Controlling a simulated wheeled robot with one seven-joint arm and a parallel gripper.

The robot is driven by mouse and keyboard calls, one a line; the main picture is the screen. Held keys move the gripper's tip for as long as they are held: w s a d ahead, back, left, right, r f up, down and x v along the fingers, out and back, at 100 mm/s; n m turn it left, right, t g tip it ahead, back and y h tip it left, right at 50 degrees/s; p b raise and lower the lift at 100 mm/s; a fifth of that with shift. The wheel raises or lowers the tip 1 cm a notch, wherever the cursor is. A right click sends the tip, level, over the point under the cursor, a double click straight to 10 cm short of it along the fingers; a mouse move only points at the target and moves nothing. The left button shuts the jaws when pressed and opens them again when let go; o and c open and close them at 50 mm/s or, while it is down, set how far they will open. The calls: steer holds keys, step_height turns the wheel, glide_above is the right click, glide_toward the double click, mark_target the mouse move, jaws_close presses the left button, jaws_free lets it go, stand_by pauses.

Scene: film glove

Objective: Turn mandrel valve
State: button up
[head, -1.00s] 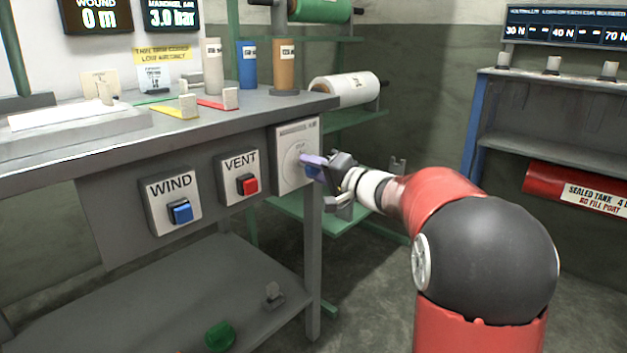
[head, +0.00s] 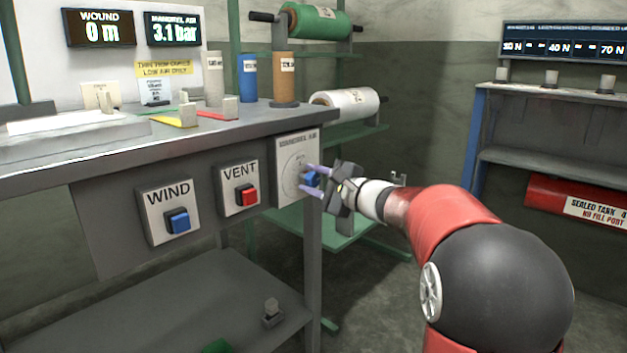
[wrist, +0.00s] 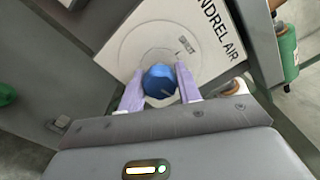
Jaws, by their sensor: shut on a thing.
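The mandrel valve is a blue knob (head: 312,179) on a white plate marked MANDREL AIR (head: 297,146), fixed to the bench front at its right end. It also shows in the wrist view as a blue knob (wrist: 159,81) in the middle of a ringed dial. My gripper (head: 313,181) faces the plate with its two pale purple fingers on either side of the knob. In the wrist view my gripper (wrist: 159,88) is shut on the knob. The mandrel air display (head: 174,29) reads 3.1 bar.
The VENT box (head: 240,188) with a red button and the WIND box (head: 169,211) with a blue button sit to the left. The bench top (head: 262,112) is above. A green rack with a white film roll (head: 345,103) stands behind.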

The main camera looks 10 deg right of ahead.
steer(key=shift+m, duration=1)
steer(key=o, duration=1)
steer(key=shift+c, duration=0.2)
steer(key=shift+d, duration=0.1)
steer(key=v, duration=0.7)
steer(key=shift+s+d, duration=0.2)
steer(key=shift+s, duration=0.1)
